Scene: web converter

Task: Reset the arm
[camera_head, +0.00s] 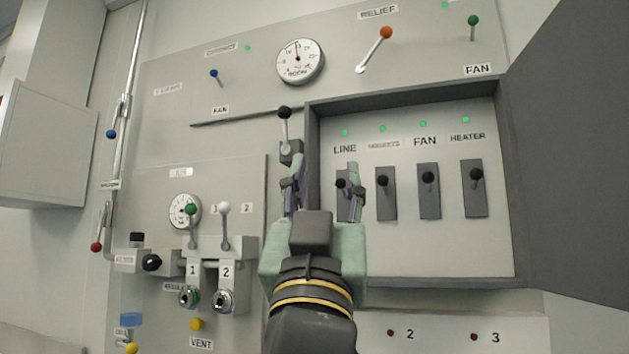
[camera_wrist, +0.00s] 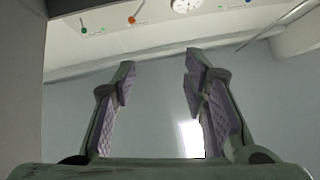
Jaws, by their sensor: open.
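My gripper (camera_head: 322,180) is open and empty, pointing upward in front of the control panel (camera_head: 225,135) in the head view.
The switch box (camera_head: 410,284) holds several black switches, with its grey door (camera_head: 575,150) open at the right. A black-knobbed lever (camera_head: 284,125) stands just above the left fingertip. Levers (camera_head: 224,225) and valves stick out at the left. A pipe (camera_head: 128,120) runs up the wall.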

